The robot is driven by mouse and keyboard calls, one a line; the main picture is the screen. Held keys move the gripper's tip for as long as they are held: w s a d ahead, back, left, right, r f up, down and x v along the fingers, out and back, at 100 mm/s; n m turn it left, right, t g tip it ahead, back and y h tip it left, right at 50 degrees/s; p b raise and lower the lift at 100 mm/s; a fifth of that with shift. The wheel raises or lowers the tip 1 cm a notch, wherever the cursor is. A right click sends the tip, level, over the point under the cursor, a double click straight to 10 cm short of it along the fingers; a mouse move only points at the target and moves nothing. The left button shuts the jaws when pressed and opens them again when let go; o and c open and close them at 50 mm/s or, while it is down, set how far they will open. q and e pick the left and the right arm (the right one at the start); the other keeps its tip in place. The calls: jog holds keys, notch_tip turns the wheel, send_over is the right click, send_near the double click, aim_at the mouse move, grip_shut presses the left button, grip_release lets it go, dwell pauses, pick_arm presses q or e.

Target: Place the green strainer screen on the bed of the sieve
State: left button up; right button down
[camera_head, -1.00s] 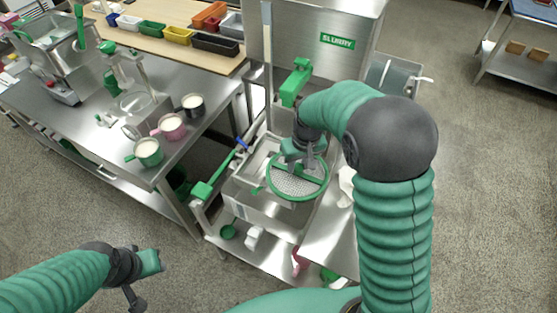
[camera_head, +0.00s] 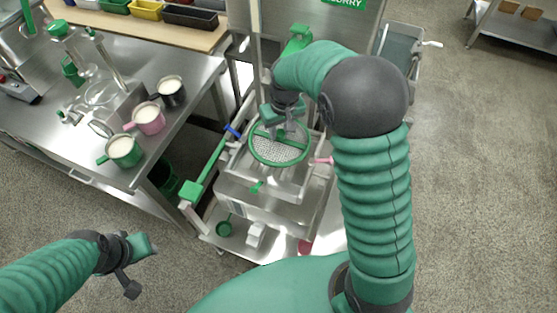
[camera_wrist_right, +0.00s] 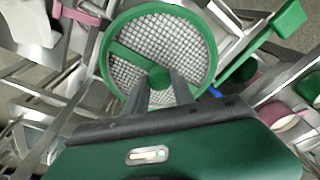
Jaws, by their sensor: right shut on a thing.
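The green strainer screen (camera_head: 268,153) is a round grey mesh in a green rim with a crossbar. My right gripper (camera_head: 287,131) is shut on its crossbar near the middle. In the right wrist view the screen (camera_wrist_right: 182,38) fills the top centre, with the fingers of my right gripper (camera_wrist_right: 160,90) at its hub. The screen is over the steel bed of the sieve (camera_head: 240,186), toward its back part. I cannot tell if it touches the bed. My left gripper (camera_head: 138,265) is away at the lower left, apart from everything; its jaw opening is unclear.
A green-ended lever (camera_head: 190,190) runs along the sieve's left side. A pink handle (camera_head: 325,160) shows at its right. A steel table with a green mug (camera_head: 123,151), a pink mug (camera_head: 149,118) and a dark mug (camera_head: 171,91) stands left. Open floor lies right.

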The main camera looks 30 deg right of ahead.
aim_at(278, 149)
jog(key=f, duration=0.6)
jog(key=a+f, duration=0.1)
jog(key=f, duration=0.2)
jog(key=shift+f, duration=0.1)
jog(key=shift+w+d+f, duration=0.15)
jog(key=shift+d+f, duration=0.1)
jog(key=shift+f, duration=0.15)
jog(key=c, duration=1.5)
grip_release()
jog(key=o, duration=0.4)
jog(key=shift+a+r, duration=0.1)
jog(key=shift+a, duration=0.1)
jog(key=shift+o, duration=0.2)
jog(key=shift+a, duration=0.15)
jog(key=r, duration=0.3)
jog(key=s+r, duration=0.1)
jog(key=r, duration=0.7)
jog(key=shift+s+r+p, duration=0.15)
jog(key=shift+s+p, duration=0.15)
jog(key=shift+s, duration=0.05)
jog(key=shift+s+r, duration=0.2)
jog(key=shift+r, duration=0.05)
jog(key=s+a+f, duration=0.1)
jog(key=s+a, duration=0.1)
jog(key=s, duration=0.5)
jog(key=s+a+f, duration=0.1)
jog(key=s+a, duration=0.2)
jog(key=s, duration=0.5)
jog(key=shift+n+t, duration=0.3)
jog(key=shift+t, duration=0.1)
